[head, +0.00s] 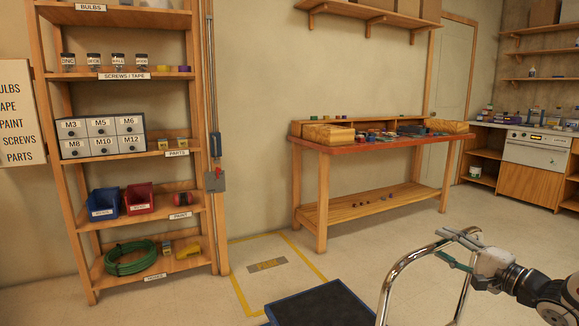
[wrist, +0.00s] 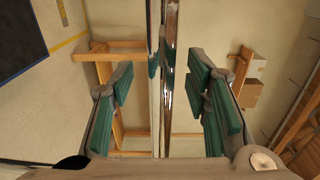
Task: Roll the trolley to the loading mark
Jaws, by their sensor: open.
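The trolley shows at the bottom of the head view, with a dark blue-edged deck (head: 318,307) and a chrome push handle (head: 393,273). The loading mark (head: 268,265) is a yellow outline on the floor with a small grey label plate inside, just beyond the deck. My gripper (head: 447,247) is at the upper part of the handle. In the wrist view my gripper (wrist: 165,92) is open, with green-padded fingers on both sides of the chrome handle bar (wrist: 168,60). Gaps show between bar and pads. The deck's corner (wrist: 18,35) shows at upper left.
A wooden shelf rack (head: 150,160) with bins and a green hose stands left of the mark. A red-topped workbench (head: 370,140) stands against the wall right of it. A counter with an oven (head: 537,148) is at far right. Floor between rack and bench is clear.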

